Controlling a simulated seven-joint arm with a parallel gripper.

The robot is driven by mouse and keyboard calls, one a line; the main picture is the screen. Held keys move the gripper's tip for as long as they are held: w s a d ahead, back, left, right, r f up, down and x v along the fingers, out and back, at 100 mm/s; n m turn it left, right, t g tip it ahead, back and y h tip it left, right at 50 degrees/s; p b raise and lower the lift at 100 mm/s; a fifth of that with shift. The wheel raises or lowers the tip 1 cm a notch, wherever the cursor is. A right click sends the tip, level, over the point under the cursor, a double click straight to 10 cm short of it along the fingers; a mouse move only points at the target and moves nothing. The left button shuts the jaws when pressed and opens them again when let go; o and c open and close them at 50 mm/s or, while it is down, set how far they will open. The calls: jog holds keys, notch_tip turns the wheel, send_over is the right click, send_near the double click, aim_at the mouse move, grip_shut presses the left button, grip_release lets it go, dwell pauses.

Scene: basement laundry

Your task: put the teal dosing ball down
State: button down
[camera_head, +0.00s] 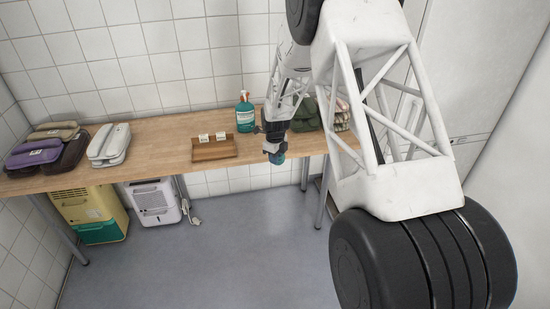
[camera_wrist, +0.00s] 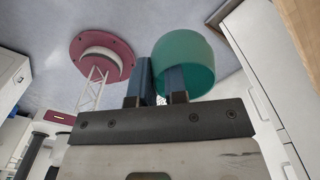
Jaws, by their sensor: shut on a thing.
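My gripper (camera_head: 273,146) points down at the front edge of the wooden table, shut on the teal dosing ball (camera_head: 278,158). In the head view the ball shows just below the fingers, partly hidden by them, with the grey floor behind its lower part. In the wrist view the ball (camera_wrist: 190,50) looks like a hollow teal cup with its open side toward the camera. One finger of the gripper (camera_wrist: 158,80) reaches inside it and the other lies along its outer left side. The ball's far side is hidden.
The table (camera_head: 160,135) bears a shallow wooden tray (camera_head: 213,156) with two white cards, a teal bottle (camera_head: 245,118), a dark green bundle (camera_head: 306,116) and several cases at left. A white appliance (camera_head: 153,202) stands below. Bare tabletop lies left of the tray.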

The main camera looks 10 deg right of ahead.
dwell(0.3)
jog(key=w+a+n, duration=0.1)
jog(key=w+a, duration=0.1)
jog(key=a, duration=0.5)
jog(key=shift+w+a+r, duration=0.15)
jog(key=shift+w+a, duration=0.1)
jog(key=shift+w, duration=0.1)
jog(key=w, duration=0.5)
jog(key=w+f, duration=0.1)
jog(key=w, duration=0.4)
jog(key=w+a, duration=0.1)
jog(key=w, duration=0.4)
jog(key=shift+w+a+f, duration=0.1)
jog(key=shift+w+f, duration=0.15)
jog(key=shift+w, duration=0.15)
jog(key=shift+f, duration=1.75)
jog(key=shift+f, duration=0.15)
